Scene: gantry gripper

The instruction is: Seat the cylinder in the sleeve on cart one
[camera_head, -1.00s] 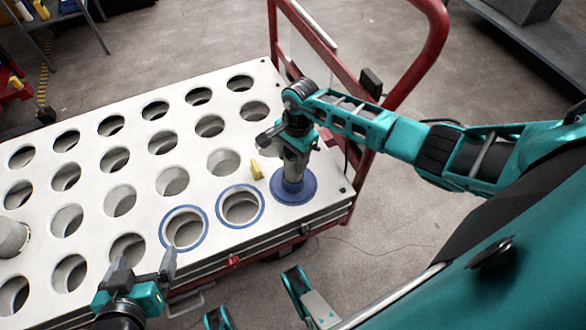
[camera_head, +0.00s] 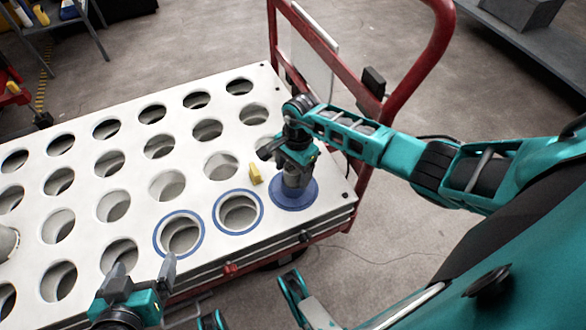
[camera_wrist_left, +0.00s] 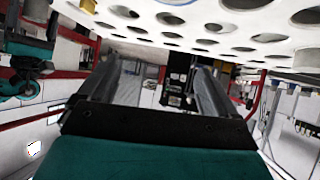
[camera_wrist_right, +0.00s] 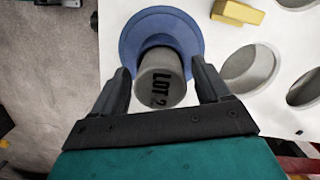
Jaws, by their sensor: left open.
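A grey cylinder (camera_head: 292,181) stands at the blue-flanged sleeve (camera_head: 311,194) on the near right corner of the white cart top. In the right wrist view the cylinder (camera_wrist_right: 161,85) carries the text "LOT 2", and its far end is inside the blue flange (camera_wrist_right: 136,28). How deep the cylinder sits is hidden. My left gripper (camera_head: 143,267) is open and empty at the cart's near edge.
The white cart top (camera_head: 227,112) has rows of open holes, two with blue rings (camera_head: 206,233) left of the sleeve. A small yellow block (camera_head: 255,174) sits beside the sleeve. A red handle frame (camera_head: 420,70) rises behind my right arm.

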